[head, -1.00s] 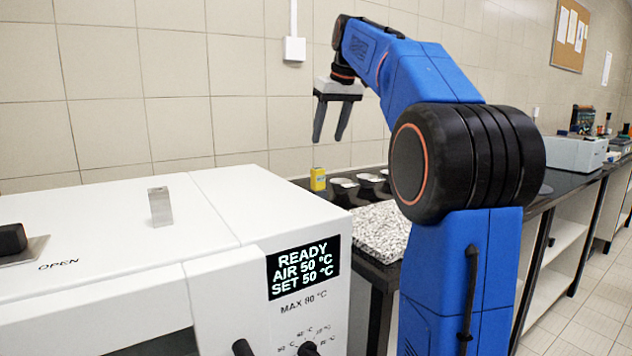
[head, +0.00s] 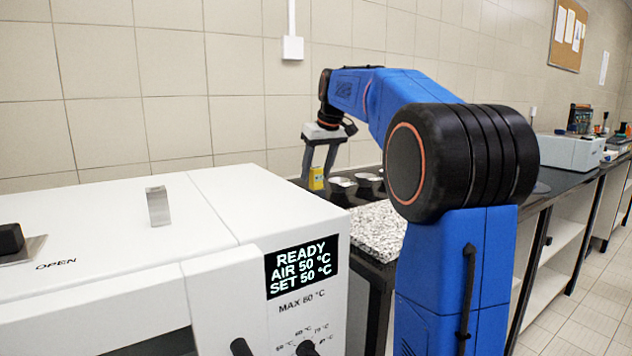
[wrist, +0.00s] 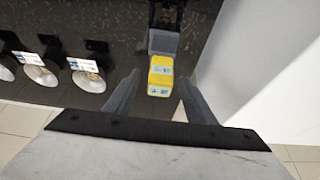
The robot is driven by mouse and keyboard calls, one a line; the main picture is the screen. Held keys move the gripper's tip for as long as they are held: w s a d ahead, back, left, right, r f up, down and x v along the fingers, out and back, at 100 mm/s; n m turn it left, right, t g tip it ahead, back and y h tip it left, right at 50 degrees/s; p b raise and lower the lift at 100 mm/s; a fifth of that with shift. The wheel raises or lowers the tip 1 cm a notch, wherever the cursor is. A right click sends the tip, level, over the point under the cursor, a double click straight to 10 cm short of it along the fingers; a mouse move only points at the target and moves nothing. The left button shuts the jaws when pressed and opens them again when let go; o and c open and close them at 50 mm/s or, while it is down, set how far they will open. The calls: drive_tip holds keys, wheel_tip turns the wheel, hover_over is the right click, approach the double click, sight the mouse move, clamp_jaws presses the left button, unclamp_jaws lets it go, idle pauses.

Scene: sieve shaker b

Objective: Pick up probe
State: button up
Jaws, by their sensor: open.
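The probe appears to be the small yellow block-shaped item (head: 317,178) standing on the dark bench behind the white machine. In the wrist view the yellow body (wrist: 160,76) has pale labels and joins a grey part at its far end. My gripper (head: 316,180) is above and around it in the head view, fingers pointing down. In the wrist view the open fingers (wrist: 157,92) lie either side of the yellow body, with gaps on both sides. The probe's lower part is hidden by the white machine in the head view.
A white machine (head: 110,215) with a READY display (head: 301,268) fills the front left. Several round metal dishes (wrist: 88,82) sit in black holders left of the probe in the wrist view. A speckled slab (head: 377,230) lies nearer on the bench. A tiled wall stands behind.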

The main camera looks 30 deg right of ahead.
drive_tip(key=shift+w+f, duration=0.25)
drive_tip(key=shift+f, duration=0.35)
drive_tip(key=c, duration=1.2)
drive_tip(key=shift+o, duration=0.2)
